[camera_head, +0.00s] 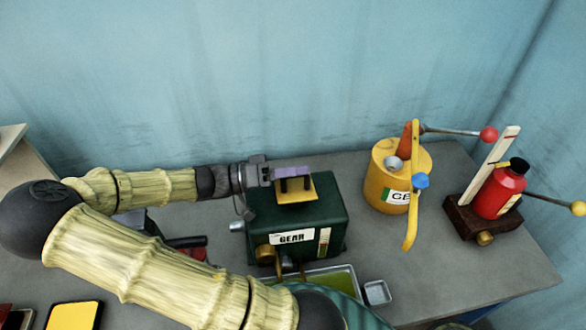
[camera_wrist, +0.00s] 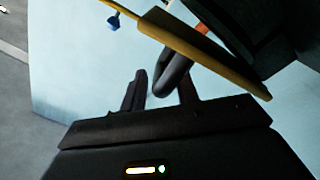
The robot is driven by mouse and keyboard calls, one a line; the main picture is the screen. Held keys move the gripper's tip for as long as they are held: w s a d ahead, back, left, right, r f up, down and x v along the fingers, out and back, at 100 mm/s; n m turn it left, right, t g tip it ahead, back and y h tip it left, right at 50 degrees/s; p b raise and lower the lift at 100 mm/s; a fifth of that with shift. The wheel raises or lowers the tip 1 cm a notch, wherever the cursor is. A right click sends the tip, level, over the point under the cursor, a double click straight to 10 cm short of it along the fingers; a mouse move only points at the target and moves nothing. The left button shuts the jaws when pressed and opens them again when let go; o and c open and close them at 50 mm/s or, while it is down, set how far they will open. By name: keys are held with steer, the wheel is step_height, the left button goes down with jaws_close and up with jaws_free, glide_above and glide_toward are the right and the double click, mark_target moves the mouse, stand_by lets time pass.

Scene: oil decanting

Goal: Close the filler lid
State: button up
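The green gear box (camera_head: 298,222) stands on the grey bench and carries a "GEAR" label. Its yellow filler lid (camera_head: 297,193) is at the top of the box and looks tilted up, though its exact angle is hard to tell. In the wrist view the lid (camera_wrist: 205,50) is a yellow plate seen nearly edge-on, with a black curved handle (camera_wrist: 172,76) on it. My gripper (camera_wrist: 162,88) has its two dark fingers apart, with the handle's end between or just beyond their tips. A gap shows beside the left finger. In the head view my gripper (camera_head: 290,174) reaches in from the left at the lid.
A yellow can (camera_head: 380,178) with a yellow lever and blue knob stands to the right. A red bottle (camera_head: 497,193) on a dark wooden base (camera_head: 470,222) is farther right. A green-filled tray (camera_head: 335,283) and a small metal cup (camera_head: 377,292) are in front of the box.

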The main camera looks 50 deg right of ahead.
steer(key=shift+w, duration=0.15)
steer(key=b+v, duration=0.1)
steer(key=v, duration=0.6)
steer(key=shift+a, duration=0.25)
